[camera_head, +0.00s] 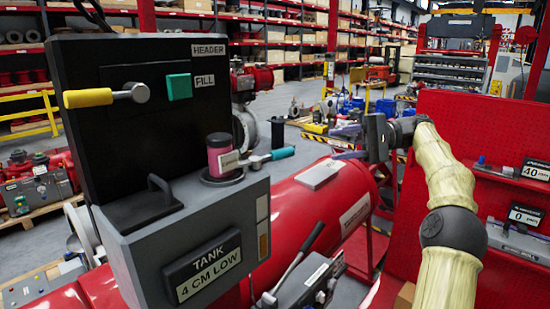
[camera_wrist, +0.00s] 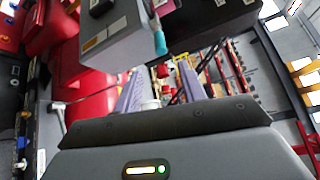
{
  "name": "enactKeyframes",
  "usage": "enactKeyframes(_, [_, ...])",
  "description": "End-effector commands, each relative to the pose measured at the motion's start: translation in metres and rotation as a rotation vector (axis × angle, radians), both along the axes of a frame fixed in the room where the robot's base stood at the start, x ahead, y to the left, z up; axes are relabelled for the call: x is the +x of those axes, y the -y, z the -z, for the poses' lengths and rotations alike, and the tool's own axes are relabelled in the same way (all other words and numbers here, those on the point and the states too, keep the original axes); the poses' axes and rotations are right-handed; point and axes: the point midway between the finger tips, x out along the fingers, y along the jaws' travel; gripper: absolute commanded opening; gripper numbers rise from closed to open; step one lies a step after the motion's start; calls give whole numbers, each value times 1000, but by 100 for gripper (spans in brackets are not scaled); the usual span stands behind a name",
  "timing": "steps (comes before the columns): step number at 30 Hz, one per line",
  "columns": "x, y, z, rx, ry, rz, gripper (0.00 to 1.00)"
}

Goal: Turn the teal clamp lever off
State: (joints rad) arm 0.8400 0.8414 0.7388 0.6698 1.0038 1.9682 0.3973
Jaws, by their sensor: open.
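The teal clamp lever (camera_head: 282,153) sticks out to the right from a metal clamp beside a pink cylinder (camera_head: 219,152) on top of the grey box. Its arm lies roughly level, with the teal grip at its outer end. It also shows at the top of the wrist view as a teal tip (camera_wrist: 160,43) hanging past the box edge. My gripper (camera_head: 339,143) is to the right of the lever, with its fingers pointing left towards it. In the wrist view the two pale fingers (camera_wrist: 160,85) are spread, with nothing held between them. A visible gap separates them from the lever.
The grey box (camera_head: 222,219) carries a "TANK 4 CM LOW" sign and a tall dark panel with a yellow-handled lever (camera_head: 90,97) and teal block (camera_head: 179,86). A red tank (camera_head: 318,205) lies below my gripper. A red pegboard (camera_head: 487,120) stands right.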

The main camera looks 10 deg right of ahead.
Motion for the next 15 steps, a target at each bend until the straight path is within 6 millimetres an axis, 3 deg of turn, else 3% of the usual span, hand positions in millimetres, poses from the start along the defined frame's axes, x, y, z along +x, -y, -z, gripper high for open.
enactKeyframes(15, [0, -62, 6, -1, -2, -2, 41])
